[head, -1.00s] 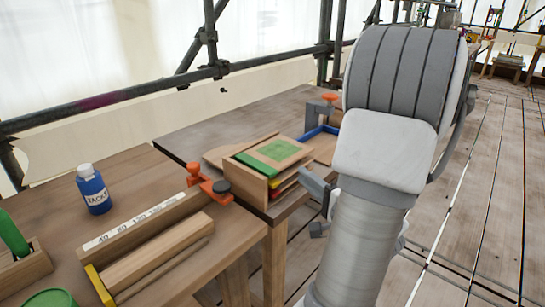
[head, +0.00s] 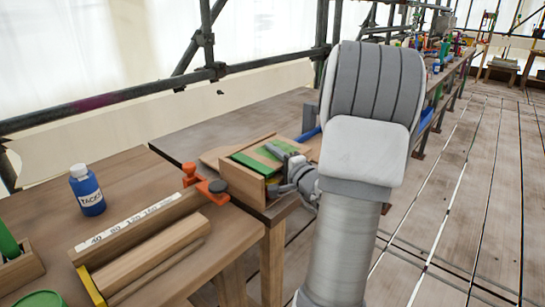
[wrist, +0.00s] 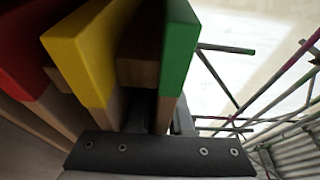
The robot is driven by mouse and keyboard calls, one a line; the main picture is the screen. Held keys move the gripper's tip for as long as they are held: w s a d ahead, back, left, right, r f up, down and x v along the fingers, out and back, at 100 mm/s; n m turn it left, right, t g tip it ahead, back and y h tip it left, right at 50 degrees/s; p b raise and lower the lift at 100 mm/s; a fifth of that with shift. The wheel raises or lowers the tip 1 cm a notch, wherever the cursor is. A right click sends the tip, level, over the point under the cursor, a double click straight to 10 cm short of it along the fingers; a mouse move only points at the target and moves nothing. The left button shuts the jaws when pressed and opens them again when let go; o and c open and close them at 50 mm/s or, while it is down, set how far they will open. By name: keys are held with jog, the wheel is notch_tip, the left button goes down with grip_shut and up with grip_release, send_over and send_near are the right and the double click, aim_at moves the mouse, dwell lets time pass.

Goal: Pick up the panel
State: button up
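The green-edged panel (wrist: 181,45) is the rightmost of a row in the wrist view, with bare wood below its green part. In the head view its green and wood top (head: 258,160) lies uppermost in a wooden rack (head: 238,183). My gripper (head: 292,173) is at the right side of this rack, close against the panels. In the wrist view dark and grey finger parts show on either side of the green panel's lower wood. Whether they press on it is hidden.
A yellow panel (wrist: 78,55) and a red panel (wrist: 22,50) sit beside the green one. An orange clamp (head: 205,184) is on the bench left of the rack. A blue tacks bottle (head: 88,190) stands farther left. Scaffold pipes run behind.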

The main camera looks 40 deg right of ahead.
grip_shut()
dwell(1.4)
